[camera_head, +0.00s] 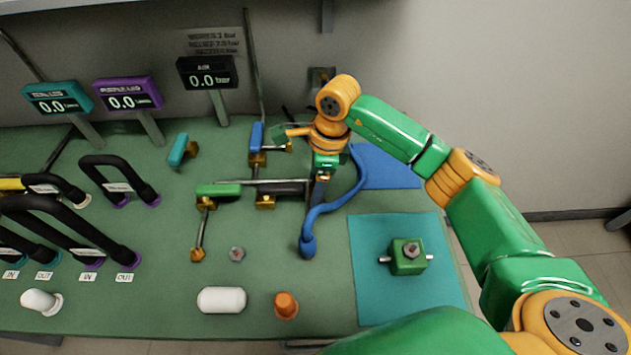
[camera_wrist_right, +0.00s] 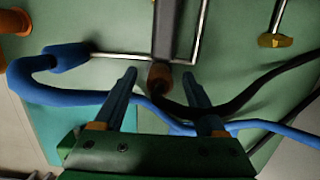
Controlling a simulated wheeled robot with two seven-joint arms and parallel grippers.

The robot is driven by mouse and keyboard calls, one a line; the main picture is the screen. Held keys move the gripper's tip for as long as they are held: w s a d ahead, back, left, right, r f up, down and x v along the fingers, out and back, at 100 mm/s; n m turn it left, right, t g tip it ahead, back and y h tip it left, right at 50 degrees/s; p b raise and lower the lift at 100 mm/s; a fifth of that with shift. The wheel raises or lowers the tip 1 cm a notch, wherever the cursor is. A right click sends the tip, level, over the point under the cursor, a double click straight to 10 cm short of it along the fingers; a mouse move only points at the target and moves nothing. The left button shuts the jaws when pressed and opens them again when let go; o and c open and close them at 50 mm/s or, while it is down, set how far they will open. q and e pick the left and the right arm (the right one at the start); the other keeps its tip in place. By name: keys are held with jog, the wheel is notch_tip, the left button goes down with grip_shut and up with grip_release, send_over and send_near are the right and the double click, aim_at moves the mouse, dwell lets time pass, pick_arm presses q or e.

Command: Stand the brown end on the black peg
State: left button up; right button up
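In the right wrist view, a brown end (camera_wrist_right: 160,76) on a black hose (camera_wrist_right: 225,108) sits between the fingertips of my right gripper (camera_wrist_right: 160,76). The fingers are spread, with a visible gap on each side of the brown end. In the head view, my right gripper (camera_head: 321,178) points down over the bench near a black bar (camera_head: 284,188); the brown end cannot be made out there. I cannot identify the black peg for sure; a dark upright-looking bar (camera_wrist_right: 165,28) lies just beyond the brown end in the wrist view. My left gripper is not in view.
A blue hose (camera_head: 330,206) curves beside the right gripper. A green block (camera_head: 408,257) sits on the teal mat (camera_head: 378,300). Black hoses (camera_head: 105,170) arch at the left.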

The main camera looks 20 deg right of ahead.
jog(key=r, duration=0.2)
jog(key=r+b, duration=0.1)
jog(key=r, duration=0.1)
jog(key=d+r, duration=0.1)
jog(key=r, duration=0.2)
jog(key=shift+s, duration=0.2)
